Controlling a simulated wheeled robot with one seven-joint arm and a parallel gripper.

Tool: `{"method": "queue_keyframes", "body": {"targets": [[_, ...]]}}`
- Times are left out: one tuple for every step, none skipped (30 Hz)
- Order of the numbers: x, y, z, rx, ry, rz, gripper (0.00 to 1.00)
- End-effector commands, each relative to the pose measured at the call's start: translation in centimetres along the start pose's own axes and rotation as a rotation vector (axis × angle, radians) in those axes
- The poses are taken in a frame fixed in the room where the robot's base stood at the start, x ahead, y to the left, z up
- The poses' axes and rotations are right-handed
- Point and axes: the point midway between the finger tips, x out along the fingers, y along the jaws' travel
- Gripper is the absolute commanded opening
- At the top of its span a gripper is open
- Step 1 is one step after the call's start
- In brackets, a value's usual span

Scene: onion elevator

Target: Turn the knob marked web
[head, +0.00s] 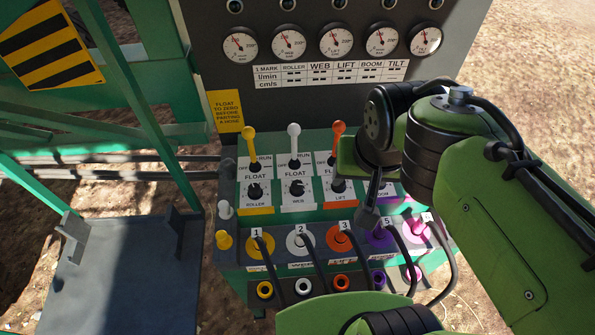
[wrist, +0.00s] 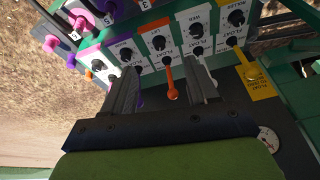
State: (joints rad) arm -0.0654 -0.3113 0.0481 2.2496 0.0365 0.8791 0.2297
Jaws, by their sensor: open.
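The web knob (head: 296,187) is a black knob on a white plate, second from the left in the knob row, under a white-tipped lever (head: 294,131). It also shows in the wrist view (wrist: 196,31), where the panel appears upside down. My gripper (wrist: 164,70) is open with nothing held. In the wrist view its fingers frame the orange lever (wrist: 172,94), with the web knob beyond the right finger's tip. In the head view my arm is right of the web knob, and the fingers are hard to make out.
The roller knob (head: 255,190) and lift knob (head: 338,185) flank the web knob. Several numbered hose plugs and cables stand in front. Gauges (head: 288,43) line the upright panel behind. A yellow lever (head: 250,140) and the orange lever stick up nearby.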

Motion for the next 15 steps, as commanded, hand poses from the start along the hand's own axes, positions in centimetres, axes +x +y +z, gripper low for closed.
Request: {"method": "queue_keyframes", "body": {"targets": [[-0.6,-1.2,-2.2,0.022,-0.044,0.007,0.58],[-0.3,-1.8,-3.3,0.042,-0.065,0.011,0.58],[0.2,-2.7,-4.7,0.067,-0.094,0.017,0.58],[0.7,-3.5,-5.6,0.086,-0.116,0.021,0.58],[1.2,-4.2,-6.4,0.105,-0.137,0.026,0.58],[2.1,-5.2,-7.4,0.130,-0.166,0.034,0.58],[2.8,-5.9,-8.1,0.150,-0.187,0.041,0.58],[3.6,-6.6,-8.7,0.169,-0.208,0.048,0.58],[4.6,-7.6,-9.3,0.194,-0.232,0.056,0.58],[5.4,-8.2,-9.7,0.211,-0.249,0.062,0.58],[6.2,-8.8,-9.9,0.227,-0.264,0.068,0.58],[7.1,-9.4,-10.1,0.246,-0.282,0.076,0.58],[7.7,-9.7,-10.2,0.258,-0.291,0.081,0.58],[8.2,-10.0,-10.2,0.268,-0.300,0.085,0.58],[8.7,-10.3,-10.3,0.278,-0.307,0.089,0.58]]}}
